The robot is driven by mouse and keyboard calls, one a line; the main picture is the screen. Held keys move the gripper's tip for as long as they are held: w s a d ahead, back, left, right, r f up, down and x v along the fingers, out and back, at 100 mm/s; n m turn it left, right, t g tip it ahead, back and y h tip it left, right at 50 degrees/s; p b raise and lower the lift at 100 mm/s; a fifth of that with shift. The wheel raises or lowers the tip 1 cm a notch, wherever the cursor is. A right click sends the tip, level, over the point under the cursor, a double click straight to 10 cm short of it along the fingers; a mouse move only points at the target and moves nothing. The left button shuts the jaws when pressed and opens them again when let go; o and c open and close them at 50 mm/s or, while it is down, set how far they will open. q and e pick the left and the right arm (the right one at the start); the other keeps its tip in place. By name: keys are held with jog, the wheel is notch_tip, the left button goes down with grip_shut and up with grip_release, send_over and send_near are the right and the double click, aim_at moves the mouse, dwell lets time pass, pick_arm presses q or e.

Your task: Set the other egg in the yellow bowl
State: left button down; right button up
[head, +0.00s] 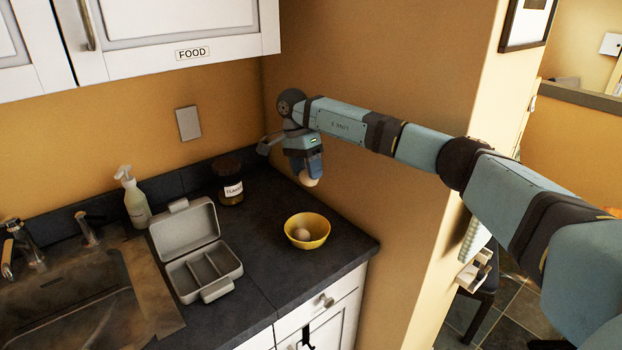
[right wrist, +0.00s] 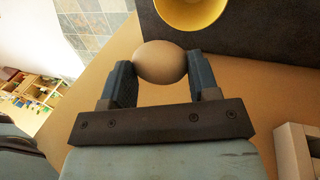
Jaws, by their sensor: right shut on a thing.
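The yellow bowl (head: 307,230) stands on the dark counter near its right end, with one pale egg (head: 302,235) inside it. My right gripper (head: 308,176) is above the counter, behind and higher than the bowl, pointing down. It is shut on another egg (head: 311,181). In the right wrist view this egg (right wrist: 161,62) sits between the two fingers, and the bowl (right wrist: 190,8) shows only in part at the top edge, apart from the egg. My left gripper is in neither view.
An open grey lunch box (head: 201,264) with compartments stands left of the bowl. A dark labelled jar (head: 230,190) is at the back, with a soap bottle (head: 134,200) and sink (head: 75,290) further left. The wall is close to my right gripper. A cabinet (head: 180,30) hangs above.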

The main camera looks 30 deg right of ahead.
jog(key=shift+w+d+f+m, duration=0.1)
jog(key=shift+w+d+m, duration=0.25)
jog(key=shift+d+m, duration=0.4)
jog(key=shift+d+f+b, duration=0.15)
jog(key=shift+b, duration=0.25)
notch_tip(320, 180, down, 10)
jog(key=b, duration=0.5)
jog(key=shift+r+b, duration=0.25)
jog(key=shift+b, duration=0.1)
jog(key=shift+f, duration=0.15)
jog(key=shift+f+b, duration=0.95)
jog(key=shift+f, duration=1)
